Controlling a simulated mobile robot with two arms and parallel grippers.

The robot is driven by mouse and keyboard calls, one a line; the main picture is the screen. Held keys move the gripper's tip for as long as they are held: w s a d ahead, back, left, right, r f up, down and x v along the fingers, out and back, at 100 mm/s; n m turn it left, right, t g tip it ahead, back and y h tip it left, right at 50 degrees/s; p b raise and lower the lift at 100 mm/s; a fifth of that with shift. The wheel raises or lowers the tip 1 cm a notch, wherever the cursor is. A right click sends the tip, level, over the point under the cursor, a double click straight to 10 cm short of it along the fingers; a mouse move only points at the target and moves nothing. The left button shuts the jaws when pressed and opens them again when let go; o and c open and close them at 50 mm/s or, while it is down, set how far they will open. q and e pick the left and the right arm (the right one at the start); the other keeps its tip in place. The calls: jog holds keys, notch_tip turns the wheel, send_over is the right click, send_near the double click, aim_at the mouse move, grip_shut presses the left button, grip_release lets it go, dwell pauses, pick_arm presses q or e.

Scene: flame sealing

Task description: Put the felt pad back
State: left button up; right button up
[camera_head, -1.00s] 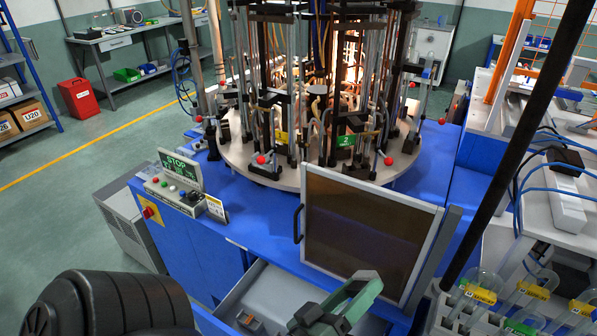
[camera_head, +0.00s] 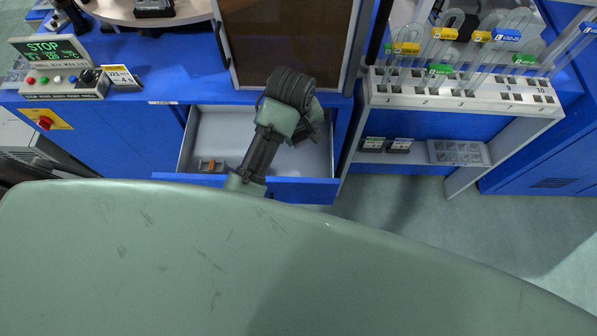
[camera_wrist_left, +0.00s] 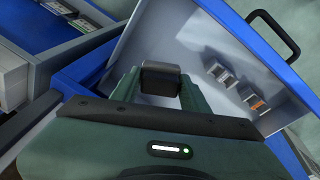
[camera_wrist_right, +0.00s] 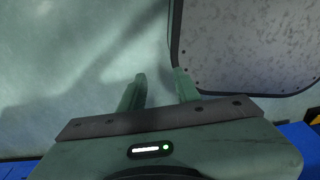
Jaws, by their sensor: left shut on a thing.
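A dark block-like piece, which looks like the felt pad (camera_wrist_left: 161,78), sits between the fingertips of my left gripper (camera_wrist_left: 160,92) in the left wrist view. The gripper is shut on it, over the open grey drawer (camera_wrist_left: 196,28). In the head view, my left gripper (camera_head: 308,130) is at the right part of the open drawer (camera_head: 228,125); my own arm hides its fingertips and the pad. I cannot tell whether the pad touches the drawer floor. My right gripper (camera_wrist_right: 160,88) is open and empty in the right wrist view; the head view does not show it.
Small orange-and-grey pieces (camera_head: 210,165) lie at the drawer's front left. A control panel (camera_head: 63,84) stands on the blue bench at left. A dark-glazed door (camera_head: 290,38) rises behind the drawer. A white rack (camera_head: 470,95) with glass tubes stands at right.

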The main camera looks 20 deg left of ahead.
pick_arm(q)
jog(key=shift+d+r+g, duration=0.1)
jog(key=shift+r+g, duration=0.3)
jog(key=shift+g, duration=0.2)
jog(key=shift+s+r+g, duration=0.4)
jog(key=shift+r, duration=0.1)
notch_tip(320, 180, down, 16)
jog(key=shift+s+r+b, duration=0.15)
jog(key=shift+r+b, duration=0.05)
jog(key=shift+b, duration=0.25)
notch_tip(320, 180, down, 4)
jog(key=shift+f+b, duration=0.1)
jog(key=shift+b, duration=0.2)
jog(key=o, duration=1.1)
jog(key=shift+o, duration=0.6)
pick_arm(e)
jog(key=shift+s+a+f, duration=0.1)
jog(key=shift+a+f, duration=0.1)
jog(key=shift+f, duration=0.25)
jog(key=shift+s+a+f, duration=0.1)
jog(key=shift+a+f, duration=0.05)
jog(key=shift+f, duration=0.25)
pick_arm(q)
jog(key=shift+m, duration=0.3)
pick_arm(e)
jog(key=shift+a, duration=0.1)
